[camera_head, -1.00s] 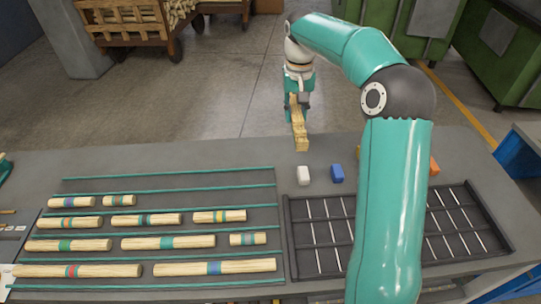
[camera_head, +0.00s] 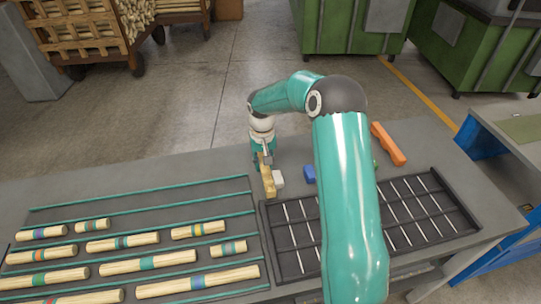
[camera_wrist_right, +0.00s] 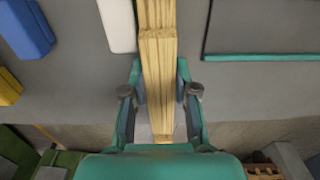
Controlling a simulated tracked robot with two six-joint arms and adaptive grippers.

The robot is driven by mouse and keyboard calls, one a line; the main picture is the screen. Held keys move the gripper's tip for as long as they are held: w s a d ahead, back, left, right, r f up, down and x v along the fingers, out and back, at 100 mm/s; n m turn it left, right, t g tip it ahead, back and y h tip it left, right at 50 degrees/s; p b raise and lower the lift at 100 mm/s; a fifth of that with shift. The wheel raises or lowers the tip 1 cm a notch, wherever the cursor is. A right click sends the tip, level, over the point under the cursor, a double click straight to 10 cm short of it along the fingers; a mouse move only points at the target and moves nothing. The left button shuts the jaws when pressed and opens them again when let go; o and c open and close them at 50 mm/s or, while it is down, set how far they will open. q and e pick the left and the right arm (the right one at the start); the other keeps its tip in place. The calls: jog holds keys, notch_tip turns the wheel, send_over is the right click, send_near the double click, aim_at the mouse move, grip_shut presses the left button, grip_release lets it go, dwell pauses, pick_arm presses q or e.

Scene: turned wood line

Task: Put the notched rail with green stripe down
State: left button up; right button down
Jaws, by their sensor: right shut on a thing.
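My right gripper (camera_head: 264,160) is shut on a notched wooden rail (camera_head: 268,182) near the back of the grey bench (camera_head: 215,163). In the right wrist view, the fingers (camera_wrist_right: 160,97) close on both sides of the rail (camera_wrist_right: 160,60), which runs lengthwise between them. No green stripe shows on its visible part. The rail's front end is just left of a white block (camera_head: 279,179); I cannot tell whether it touches the block or the bench. My left gripper is not in view.
A ridged rack (camera_head: 145,219) holds several striped wooden dowels at left. A dark divided tray (camera_head: 428,208) lies at right, partly behind my arm. A blue block (camera_head: 309,174) and an orange piece (camera_head: 388,144) lie at the back. Bare bench lies behind the rack.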

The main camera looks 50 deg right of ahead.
jog(key=shift+f, duration=0.65)
jog(key=c, duration=0.9)
grip_release()
